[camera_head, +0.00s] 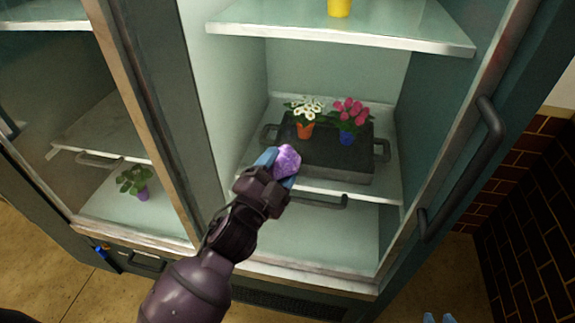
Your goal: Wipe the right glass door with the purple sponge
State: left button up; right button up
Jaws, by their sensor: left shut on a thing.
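The right glass door (512,75) of the cabinet looks closed, with a dark vertical handle (486,165) on its right side. My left gripper (277,165) reaches up from the bottom and is shut on the purple sponge (288,160). The sponge is in front of the lower middle of the door. I cannot tell whether it touches the glass. Two light blue fingertips of my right gripper (438,318) show at the bottom edge, apart with nothing visible between them. The rest of it is out of frame.
A yellow object (339,7) is on the upper shelf. A potted plant (136,181) is at left. A brick wall (530,200) is at right.

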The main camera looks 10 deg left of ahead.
aim_at(266, 142)
pick_arm(q)
jog(key=shift+a, duration=0.75)
pick_arm(e)
jog(key=shift+s+d+r, duration=0.2)
jog(key=shift+d, duration=0.05)
